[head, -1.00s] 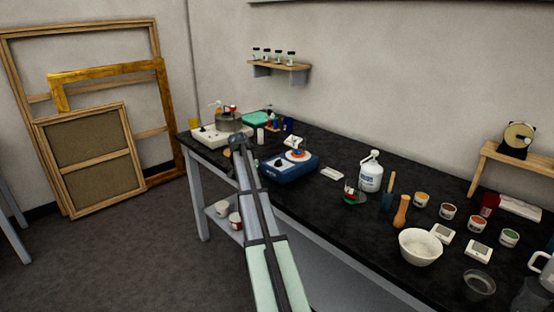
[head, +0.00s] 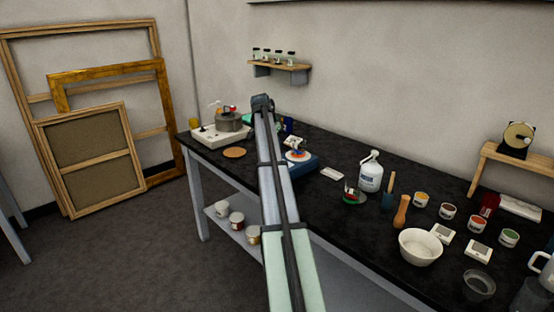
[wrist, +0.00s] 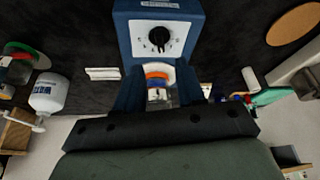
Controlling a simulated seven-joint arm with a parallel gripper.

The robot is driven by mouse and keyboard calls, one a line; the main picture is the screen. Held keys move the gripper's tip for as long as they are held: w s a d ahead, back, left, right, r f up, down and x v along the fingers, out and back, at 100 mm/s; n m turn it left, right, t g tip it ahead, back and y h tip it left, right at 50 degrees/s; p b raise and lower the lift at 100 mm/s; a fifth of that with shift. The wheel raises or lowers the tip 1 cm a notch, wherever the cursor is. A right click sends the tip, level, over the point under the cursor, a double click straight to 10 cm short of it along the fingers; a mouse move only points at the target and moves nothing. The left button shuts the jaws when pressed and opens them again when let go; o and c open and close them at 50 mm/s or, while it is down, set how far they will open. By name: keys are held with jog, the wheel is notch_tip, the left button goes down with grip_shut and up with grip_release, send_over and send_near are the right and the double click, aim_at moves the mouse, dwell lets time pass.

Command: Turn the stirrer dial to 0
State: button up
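The stirrer (head: 313,165) is a blue box on the black bench, with a white top plate and an orange item on it. My arm hides its left part and its dial in the head view. In the wrist view the stirrer (wrist: 125,40) is at the top centre. Its dial (wrist: 159,37) is a black knob on a white scale; the numbers are too small to read. The dark end of my arm (head: 262,103) shows above and behind the stirrer in the head view. A dark bar of my wrist crosses the wrist view.
A round cork mat (head: 234,152) and a white unit with a grey pot (head: 228,122) stand left of the stirrer. A small white block (head: 332,174) and a white bottle (head: 370,172) stand to its right.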

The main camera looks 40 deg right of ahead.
jog(key=x, duration=0.9)
grip_shut()
dwell(0.4)
